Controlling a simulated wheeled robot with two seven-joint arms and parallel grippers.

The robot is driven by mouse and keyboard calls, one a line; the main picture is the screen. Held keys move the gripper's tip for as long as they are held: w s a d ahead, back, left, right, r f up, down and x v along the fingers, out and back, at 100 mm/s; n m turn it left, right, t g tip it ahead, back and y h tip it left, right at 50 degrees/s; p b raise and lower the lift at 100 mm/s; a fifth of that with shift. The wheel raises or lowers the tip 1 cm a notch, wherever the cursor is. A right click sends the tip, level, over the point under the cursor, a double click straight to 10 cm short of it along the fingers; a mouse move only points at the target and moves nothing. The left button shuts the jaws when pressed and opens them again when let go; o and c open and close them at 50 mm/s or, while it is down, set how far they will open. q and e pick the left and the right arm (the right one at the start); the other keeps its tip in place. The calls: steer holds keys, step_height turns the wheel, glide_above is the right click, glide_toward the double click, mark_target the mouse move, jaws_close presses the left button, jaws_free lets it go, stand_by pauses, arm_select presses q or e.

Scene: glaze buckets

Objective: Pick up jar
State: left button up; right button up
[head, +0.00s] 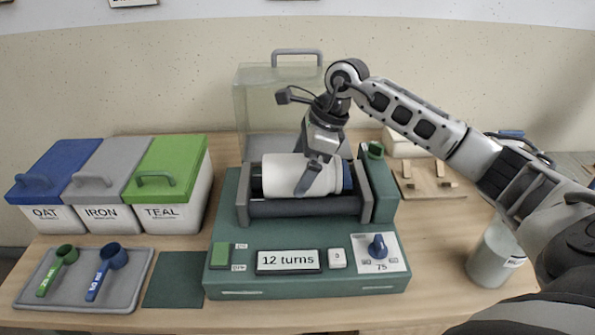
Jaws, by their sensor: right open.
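A white jar (284,176) with a dark blue end lies on its side in the dark cradle of a green machine (228,215). My right gripper (310,182) comes down from above, pointing down at the jar's right half. Its fingers are open, with one finger in front of the jar; the other is hidden. Whether the fingers touch the jar cannot be told. My left gripper is not in view.
Blue, grey and green lidded bins (169,217) stand at the left. A grey tray (125,297) with two scoops lies in front of them. A pale container (494,262) stands at the right under my arm. A clear raised cover (255,105) stands behind the jar.

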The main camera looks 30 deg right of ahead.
steer(key=shift+x, duration=0.95)
steer(key=shift+f, duration=0.1)
steer(key=c, duration=1)
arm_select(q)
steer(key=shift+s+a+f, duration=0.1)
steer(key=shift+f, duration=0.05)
arm_select(e)
steer(key=shift+w, duration=0.15)
steer(key=shift+c, duration=1)
steer(key=shift+r, duration=0.25)
steer(key=shift+r, duration=0.6)
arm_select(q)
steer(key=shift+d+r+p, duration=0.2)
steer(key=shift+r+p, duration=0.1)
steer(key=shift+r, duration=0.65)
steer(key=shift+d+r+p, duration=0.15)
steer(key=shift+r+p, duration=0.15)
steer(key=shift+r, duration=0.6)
arm_select(e)
steer(key=s+a+r, duration=0.2)
steer(key=s+r, duration=1.2)
steer(key=r, duration=0.3)
steer(key=shift+r, duration=0.3)
